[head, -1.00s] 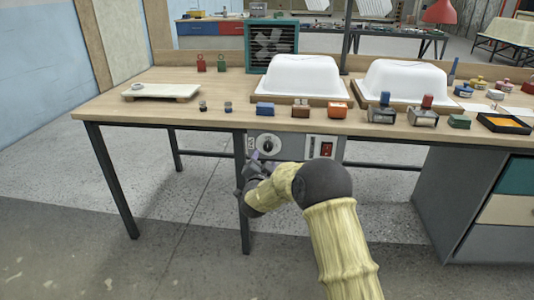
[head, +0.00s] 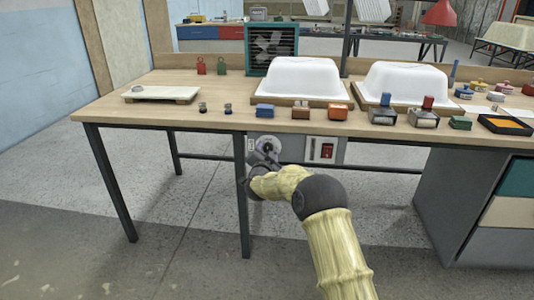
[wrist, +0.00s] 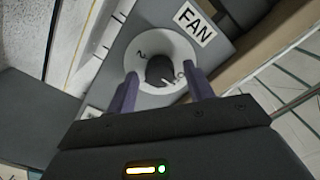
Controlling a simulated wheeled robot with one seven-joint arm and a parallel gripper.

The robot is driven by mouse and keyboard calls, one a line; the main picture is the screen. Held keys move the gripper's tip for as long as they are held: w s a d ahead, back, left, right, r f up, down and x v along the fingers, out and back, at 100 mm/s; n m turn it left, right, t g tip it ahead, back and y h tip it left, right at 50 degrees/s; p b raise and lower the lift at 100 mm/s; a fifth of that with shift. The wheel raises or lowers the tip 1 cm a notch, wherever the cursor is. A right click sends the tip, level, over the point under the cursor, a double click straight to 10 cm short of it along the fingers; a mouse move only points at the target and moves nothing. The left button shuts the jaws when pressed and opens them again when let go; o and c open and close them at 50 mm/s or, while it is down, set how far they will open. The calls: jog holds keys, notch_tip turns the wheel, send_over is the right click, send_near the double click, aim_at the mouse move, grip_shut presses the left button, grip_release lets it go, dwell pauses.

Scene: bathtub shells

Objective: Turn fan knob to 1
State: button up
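The dark round fan knob (wrist: 160,70) sits on a white dial (wrist: 150,46) in the wrist view, beside a "FAN" label (wrist: 195,22). A "2" shows on the dial at upper left; other marks near the right finger are hard to read. The knob's setting is unclear. My gripper (wrist: 162,88) is open, with one purple finger on each side of the knob and visible gaps between. In the head view my gripper (head: 265,156) covers part of the dial (head: 268,141) on the panel under the bench. The teal-framed fan (head: 272,45) stands at the back of the bench.
A red switch (head: 327,151) is on the panel right of the dial. The bench edge overhangs the panel, and a dark bench leg (head: 243,205) stands below left. White tub shells (head: 300,78) and small blocks are on top. The floor at left is open.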

jog(key=c, duration=0.9)
jog(key=shift+o, duration=0.2)
jog(key=shift+m, duration=0.3)
jog(key=shift+f+m+b, duration=0.15)
jog(key=shift+m+b, duration=2.75)
jog(key=shift+m, duration=1.45)
jog(key=shift+f+m+b, duration=0.15)
jog(key=shift+m+b, duration=2.75)
jog(key=shift+m, duration=1.45)
